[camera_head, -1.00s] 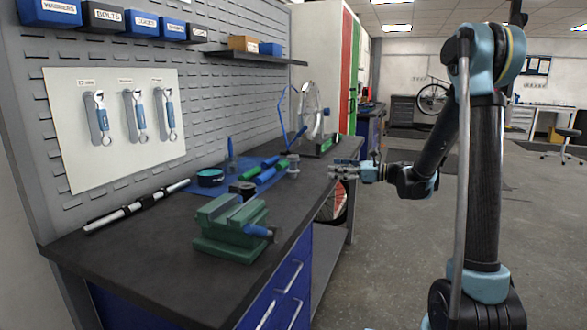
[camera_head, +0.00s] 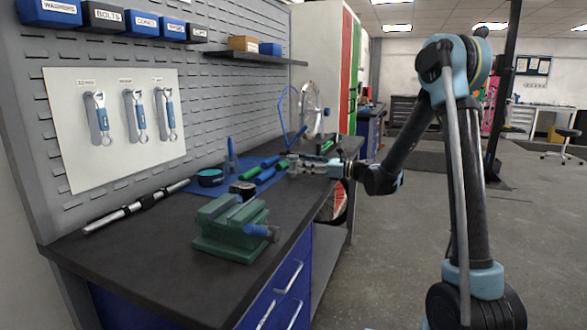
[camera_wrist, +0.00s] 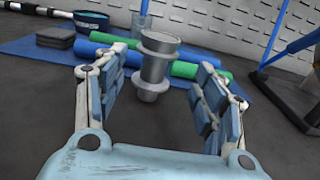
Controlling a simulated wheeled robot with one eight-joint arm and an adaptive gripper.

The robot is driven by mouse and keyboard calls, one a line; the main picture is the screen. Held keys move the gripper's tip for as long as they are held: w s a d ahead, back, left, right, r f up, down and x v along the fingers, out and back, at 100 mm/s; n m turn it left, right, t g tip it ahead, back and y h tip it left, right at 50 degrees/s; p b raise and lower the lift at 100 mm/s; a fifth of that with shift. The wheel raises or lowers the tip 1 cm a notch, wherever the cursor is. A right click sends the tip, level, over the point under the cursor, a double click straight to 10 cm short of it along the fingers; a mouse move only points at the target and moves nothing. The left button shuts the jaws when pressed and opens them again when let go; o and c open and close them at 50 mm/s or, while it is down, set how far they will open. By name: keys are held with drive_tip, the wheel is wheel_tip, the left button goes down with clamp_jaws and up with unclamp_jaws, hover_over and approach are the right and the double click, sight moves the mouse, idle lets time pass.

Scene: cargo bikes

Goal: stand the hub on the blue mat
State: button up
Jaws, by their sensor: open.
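The hub (camera_wrist: 157,66), a grey metal spool shape with two flanges, stands upright on the dark bench top just in front of the blue mat (camera_wrist: 52,53). My gripper (camera_wrist: 158,100) is open, with one finger on each side of the hub in the wrist view; I cannot tell if either touches it. In the head view my gripper (camera_head: 296,165) reaches over the bench's right edge and largely covers the hub. The mat (camera_head: 207,189) also shows there, partly hidden by things on it.
Blue and green rolls (camera_wrist: 185,67) lie on the mat behind the hub. A teal round tin (camera_wrist: 91,21) and dark square block (camera_wrist: 55,37) sit to the left. A blue-framed wheel stand (camera_wrist: 290,75) is at right. A green vise (camera_head: 232,228) stands nearer on the bench.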

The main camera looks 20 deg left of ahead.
sight(294, 162)
drive_tip(key=shift+a+r, duration=0.2)
drive_tip(key=shift+a, duration=2.6)
drive_tip(key=c, duration=1.4)
